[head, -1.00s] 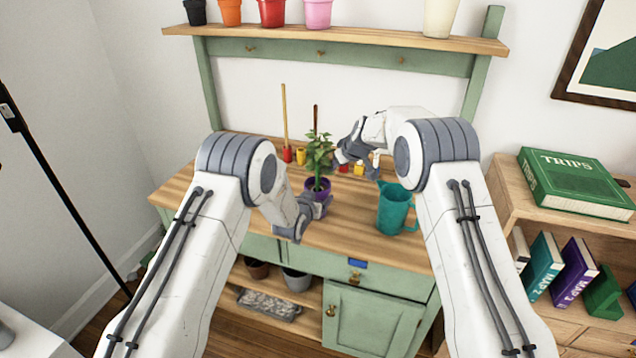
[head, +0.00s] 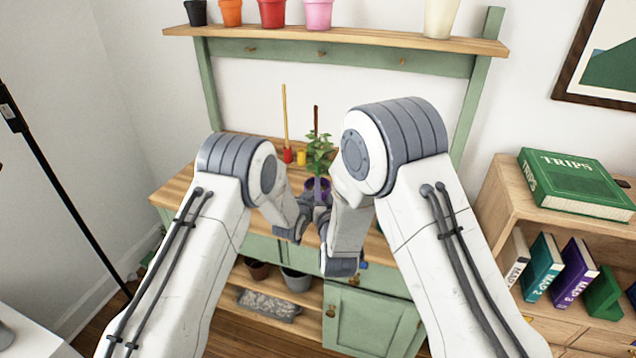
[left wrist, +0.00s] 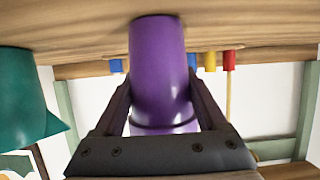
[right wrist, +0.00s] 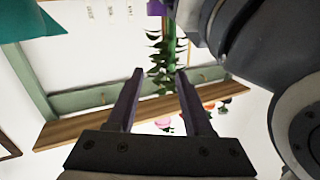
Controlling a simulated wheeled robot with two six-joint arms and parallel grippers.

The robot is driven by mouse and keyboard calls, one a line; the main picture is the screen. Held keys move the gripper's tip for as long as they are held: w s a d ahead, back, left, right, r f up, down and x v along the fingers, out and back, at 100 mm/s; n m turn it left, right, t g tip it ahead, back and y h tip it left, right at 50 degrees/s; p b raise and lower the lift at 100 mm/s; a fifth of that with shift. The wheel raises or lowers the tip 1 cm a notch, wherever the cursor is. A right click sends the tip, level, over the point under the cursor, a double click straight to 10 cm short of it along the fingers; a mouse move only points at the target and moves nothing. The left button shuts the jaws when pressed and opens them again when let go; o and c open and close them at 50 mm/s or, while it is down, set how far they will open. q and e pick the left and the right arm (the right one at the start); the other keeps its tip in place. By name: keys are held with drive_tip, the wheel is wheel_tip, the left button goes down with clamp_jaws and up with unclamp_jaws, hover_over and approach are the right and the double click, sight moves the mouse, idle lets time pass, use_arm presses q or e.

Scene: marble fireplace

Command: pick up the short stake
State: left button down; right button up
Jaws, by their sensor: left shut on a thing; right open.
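A thin brown stake (head: 316,120), shorter than the yellow one, stands upright behind the leafy plant (head: 319,152) in the head view; its foot is hidden. The plant stands in a purple pot (head: 317,186) on the bench. My left gripper (left wrist: 160,88) is shut on this pot, one finger on each side. My right gripper (head: 322,212) is in front of the pot, its fingers mostly hidden in the head view. In the right wrist view it (right wrist: 158,74) is open and empty, facing the plant's leaves (right wrist: 165,55). I cannot make out the brown stake there.
A long yellow stake (head: 284,112) stands to the left, with a red piece (head: 288,156) at its foot. A teal watering can (left wrist: 22,95) shows in the left wrist view. Coloured pots line the shelf (head: 345,37) above. A bookcase (head: 500,195) stands at the right.

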sight(318, 161)
drive_tip(key=shift+n+y, duration=0.3)
drive_tip(key=shift+n, duration=0.5)
drive_tip(key=w, duration=0.2)
drive_tip(key=w+a+r, duration=0.1)
drive_tip(key=w, duration=0.2)
drive_tip(key=w+a, duration=0.1)
drive_tip(key=w, duration=0.2)
drive_tip(key=shift+w+a+r, duration=0.2)
drive_tip(key=shift+w+r, duration=0.05)
clamp_jaws()
idle(0.8)
